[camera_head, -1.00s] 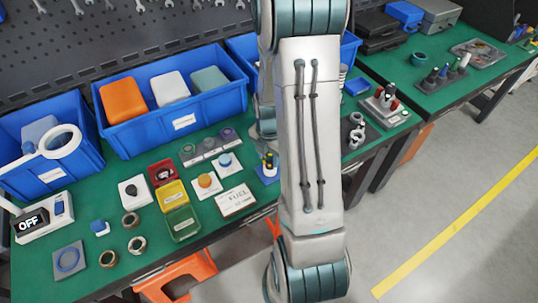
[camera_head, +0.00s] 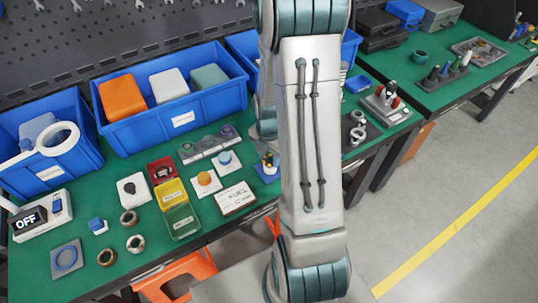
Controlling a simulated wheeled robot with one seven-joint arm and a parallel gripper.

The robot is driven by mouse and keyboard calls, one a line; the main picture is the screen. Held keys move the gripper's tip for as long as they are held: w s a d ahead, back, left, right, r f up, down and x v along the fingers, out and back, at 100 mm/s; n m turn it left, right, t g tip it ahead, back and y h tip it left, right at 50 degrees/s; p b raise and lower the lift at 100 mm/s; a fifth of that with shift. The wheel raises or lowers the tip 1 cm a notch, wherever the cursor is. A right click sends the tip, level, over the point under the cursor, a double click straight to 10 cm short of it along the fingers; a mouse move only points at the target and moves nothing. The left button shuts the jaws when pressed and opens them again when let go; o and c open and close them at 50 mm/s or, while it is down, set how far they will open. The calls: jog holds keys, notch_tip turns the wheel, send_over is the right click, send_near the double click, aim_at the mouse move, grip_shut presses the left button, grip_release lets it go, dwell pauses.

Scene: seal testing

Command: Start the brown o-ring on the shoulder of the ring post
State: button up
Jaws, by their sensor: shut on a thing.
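My gripper is not visible; my arm fills the middle of the head view and hides the bench behind it. Anything held in the gripper is hidden too. I cannot make out the brown o-ring with certainty. Several thick brownish-grey rings lie at the front left of the green bench, one of them a darker ring (camera_head: 107,257). I cannot tell which thing is the ring post. A dark stand with grey round parts (camera_head: 356,130) shows just right of my arm, partly cut off by it.
Blue bins (camera_head: 172,110) line the back of the bench (camera_head: 95,205). A red, yellow and green row of trays (camera_head: 182,220) and a white labelled box (camera_head: 235,198) stand at the front. A fixture with red parts (camera_head: 386,103) stands at right. An "OFF" display unit (camera_head: 40,217) is at far left.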

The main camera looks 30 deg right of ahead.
jog(key=shift+f, duration=0.25)
jog(key=o, duration=0.9)
jog(key=shift+c, duration=0.2)
jog(key=shift+r+p, duration=2.45)
jog(key=shift+r, duration=1.05)
